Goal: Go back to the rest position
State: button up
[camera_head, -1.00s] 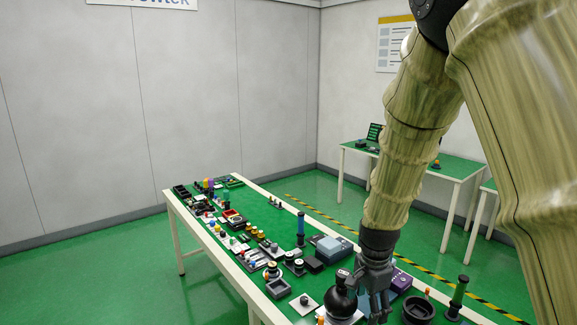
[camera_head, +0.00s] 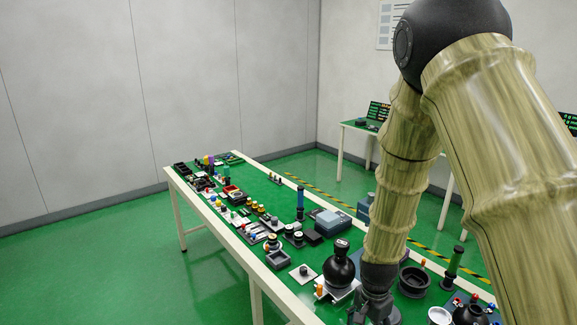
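My gripper (camera_head: 372,312) hangs at the lower edge of the picture, at the end of my wood-patterned arm. It points down over the near part of the long green table (camera_head: 262,208). Its fingertips are cut off by the picture edge, so I cannot tell how far apart they are. No held object shows in it. A black round-bodied object with a neck (camera_head: 340,268) stands just left of the gripper on a light plate.
Another table (camera_head: 352,127) is by the far wall. The floor at left is clear.

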jog(key=s+d+f+n+b, duration=0.1)
jog(key=s+f+n+b, duration=0.15)
jog(key=s+f, duration=0.6)
jog(key=s+d+f+n+b, duration=0.1)
jog(key=s+f+n, duration=0.2)
jog(key=s+f, duration=0.55)
jog(key=s+f+n+b, duration=0.3)
jog(key=s+f+n, duration=0.2)
jog(key=s+f, duration=0.8)
jog(key=shift+s+f, duration=0.15)
jog(key=shift+s, duration=1)
jog(key=shift+n, duration=0.25)
